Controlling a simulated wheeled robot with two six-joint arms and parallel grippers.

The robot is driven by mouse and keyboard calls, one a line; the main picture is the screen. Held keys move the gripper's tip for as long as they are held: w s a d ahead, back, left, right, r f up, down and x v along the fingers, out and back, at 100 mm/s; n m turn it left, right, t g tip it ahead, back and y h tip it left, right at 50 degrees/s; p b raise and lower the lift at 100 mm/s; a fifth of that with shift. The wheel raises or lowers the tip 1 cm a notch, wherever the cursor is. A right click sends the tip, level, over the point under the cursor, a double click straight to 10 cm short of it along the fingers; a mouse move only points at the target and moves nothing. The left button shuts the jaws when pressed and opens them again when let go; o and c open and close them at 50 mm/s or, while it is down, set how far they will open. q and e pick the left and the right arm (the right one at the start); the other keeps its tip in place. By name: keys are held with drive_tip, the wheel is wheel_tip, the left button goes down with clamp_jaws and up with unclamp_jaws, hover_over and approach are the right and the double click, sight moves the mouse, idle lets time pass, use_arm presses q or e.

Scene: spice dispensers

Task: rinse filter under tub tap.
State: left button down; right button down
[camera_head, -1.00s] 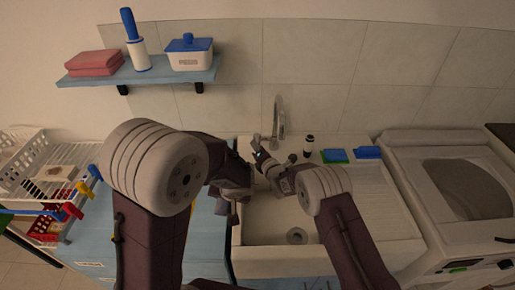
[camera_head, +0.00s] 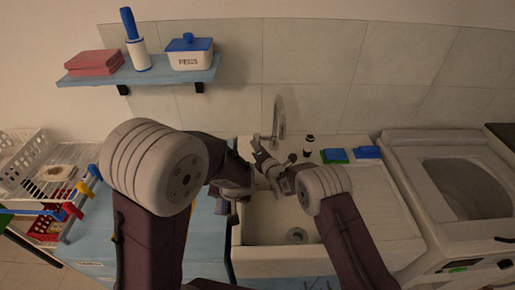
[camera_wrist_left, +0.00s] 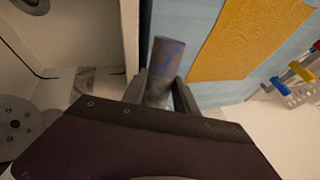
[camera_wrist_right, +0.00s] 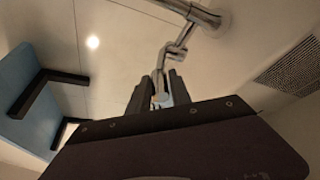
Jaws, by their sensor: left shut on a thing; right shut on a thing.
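A grey-blue cylindrical filter (camera_wrist_left: 168,60) is in the left wrist view, its lower end between the fingers of my left gripper (camera_wrist_left: 160,92). My left gripper is shut on it beside the sink's left rim; in the head view the filter is mostly hidden by my arm. The metal tap (camera_head: 280,115) rises at the back of the sink (camera_head: 262,232). My right gripper (camera_head: 258,148) is at the tap's base. In the right wrist view it is shut on the tap lever (camera_wrist_right: 172,50). I see no clear water stream.
A blue worktop (camera_head: 205,235) with a yellow cloth (camera_wrist_left: 245,40) lies left of the sink. A shelf (camera_head: 140,75) hangs at upper left. A washing machine (camera_head: 455,190) stands right.

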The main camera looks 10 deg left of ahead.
use_arm(q)
drive_tip(key=shift+r, duration=0.15)
use_arm(e)
drive_tip(key=shift+w+r+g, duration=0.15)
drive_tip(key=shift+r+g, duration=0.3)
drive_tip(key=shift+g, duration=0.05)
drive_tip(key=c, duration=1.2)
unclamp_jaws()
drive_tip(key=shift+o, duration=0.2)
use_arm(q)
wheel_tip(320, 180, down, 2)
drive_tip(key=shift+b, duration=0.9)
use_arm(e)
drive_tip(key=v, duration=1.2)
